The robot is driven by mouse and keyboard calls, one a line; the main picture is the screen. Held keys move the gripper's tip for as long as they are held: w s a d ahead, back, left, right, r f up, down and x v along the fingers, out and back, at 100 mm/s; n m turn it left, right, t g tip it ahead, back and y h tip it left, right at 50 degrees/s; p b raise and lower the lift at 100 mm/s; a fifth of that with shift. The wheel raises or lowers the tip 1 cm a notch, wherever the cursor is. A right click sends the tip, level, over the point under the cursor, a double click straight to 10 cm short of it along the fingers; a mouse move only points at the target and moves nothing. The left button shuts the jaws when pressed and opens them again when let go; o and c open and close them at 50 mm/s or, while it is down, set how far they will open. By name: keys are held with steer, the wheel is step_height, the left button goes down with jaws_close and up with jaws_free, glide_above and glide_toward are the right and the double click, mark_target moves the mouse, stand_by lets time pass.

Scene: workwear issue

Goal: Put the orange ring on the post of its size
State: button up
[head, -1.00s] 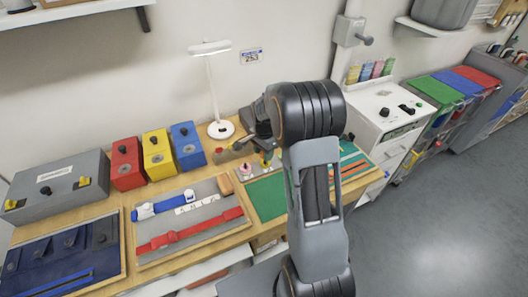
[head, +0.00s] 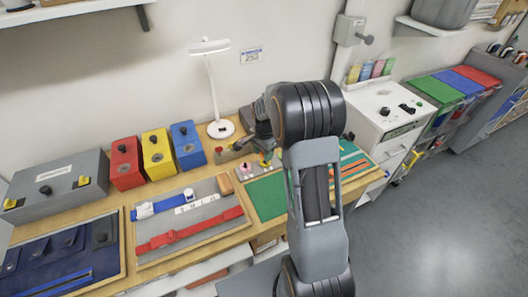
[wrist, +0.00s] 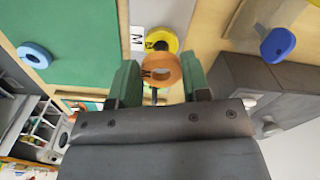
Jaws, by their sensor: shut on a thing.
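My gripper (wrist: 160,82) is shut on the orange ring (wrist: 148,75) in the wrist view, with one green fingertip on each side of it. A yellow round piece (wrist: 165,36) lies just beyond the ring, beside a white label with a letter M (wrist: 138,39). The ring partly covers this yellow piece. I cannot tell whether a post passes through the orange ring. In the head view my arm hides most of this spot.
A blue ring (wrist: 34,55) lies on the green mat (wrist: 85,30). A blue piece (wrist: 278,44) is at the wrist view's right. In the head view, a white lamp (head: 220,128) stands behind, and red (head: 126,165), yellow (head: 158,157) and blue (head: 187,146) boxes stand left.

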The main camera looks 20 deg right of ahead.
steer(key=shift+f+b, duration=0.3)
steer(key=shift+f, duration=0.2)
stand_by(0.4)
steer(key=o, duration=1.3)
steer(key=shift+o, duration=0.2)
steer(key=shift+r, duration=0.15)
step_height(320, 180, up, 7)
steer(key=p, duration=0.5)
stand_by(0.4)
